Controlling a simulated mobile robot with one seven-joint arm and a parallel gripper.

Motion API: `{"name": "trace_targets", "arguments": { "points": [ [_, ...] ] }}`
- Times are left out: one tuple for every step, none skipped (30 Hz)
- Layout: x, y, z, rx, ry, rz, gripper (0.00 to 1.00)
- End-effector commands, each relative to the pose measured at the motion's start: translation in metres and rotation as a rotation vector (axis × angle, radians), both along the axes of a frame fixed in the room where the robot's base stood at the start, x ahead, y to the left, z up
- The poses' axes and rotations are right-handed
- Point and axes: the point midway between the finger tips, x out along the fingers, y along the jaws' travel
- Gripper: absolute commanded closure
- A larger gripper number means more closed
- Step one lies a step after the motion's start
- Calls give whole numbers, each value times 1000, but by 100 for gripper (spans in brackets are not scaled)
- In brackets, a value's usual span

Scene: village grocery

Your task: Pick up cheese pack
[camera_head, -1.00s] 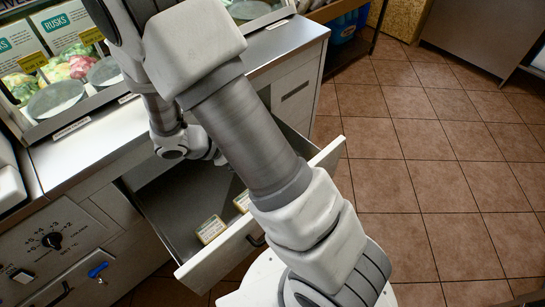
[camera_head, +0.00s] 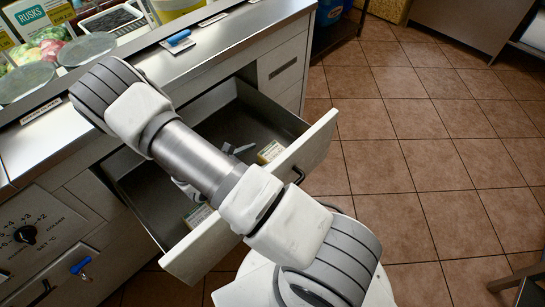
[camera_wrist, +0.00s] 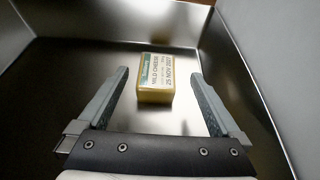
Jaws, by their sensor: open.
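A yellow cheese pack (camera_wrist: 155,92) with a pale printed label reading "mild cheese" lies on the dark metal floor of the drawer in the wrist view. My gripper (camera_wrist: 159,75) is open, with one finger to the left and one to the right of the pack and visible gaps on both sides. In the head view two small packs lie in the open drawer (camera_head: 318,143), one towards its right end (camera_head: 270,151) and one near its front (camera_head: 197,216), partly hidden by my arm. My gripper's pale tips (camera_head: 238,149) show just left of the right-hand pack.
The drawer's walls stand close around my gripper. A control panel with a black knob (camera_head: 25,234) is at lower left. Tiled floor (camera_head: 410,160) is clear on the right.

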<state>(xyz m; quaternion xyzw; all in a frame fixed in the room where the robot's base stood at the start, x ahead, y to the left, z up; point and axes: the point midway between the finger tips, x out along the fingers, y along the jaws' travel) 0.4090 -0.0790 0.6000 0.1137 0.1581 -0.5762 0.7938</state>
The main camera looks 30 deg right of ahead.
Motion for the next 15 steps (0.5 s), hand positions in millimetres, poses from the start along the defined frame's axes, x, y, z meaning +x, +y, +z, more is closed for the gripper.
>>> {"name": "trace_targets", "arguments": {
  "points": [
    [2,-11,-8,-1,1,-5,0],
    [5,-16,-10,-1,-1,-4,0],
    [7,-24,-13,-1,-1,-5,0],
    [9,-28,-15,0,-2,-4,0],
    [10,-33,-17,0,-1,-4,0],
    [12,-38,-19,0,-1,-4,0],
    [13,-41,-20,0,0,-2,0],
    [14,-44,-21,0,-1,-3,0],
    [15,-47,-22,0,0,-2,0],
    [15,-48,-22,0,-1,-1,0],
    [16,-49,-22,0,-1,-1,0],
    [17,-51,-23,0,-1,-1,0],
    [17,-52,-24,0,-1,-1,0],
    [18,-54,-26,0,-1,-3,0],
    [19,-58,-29,0,-2,-4,0]
  ]
}}
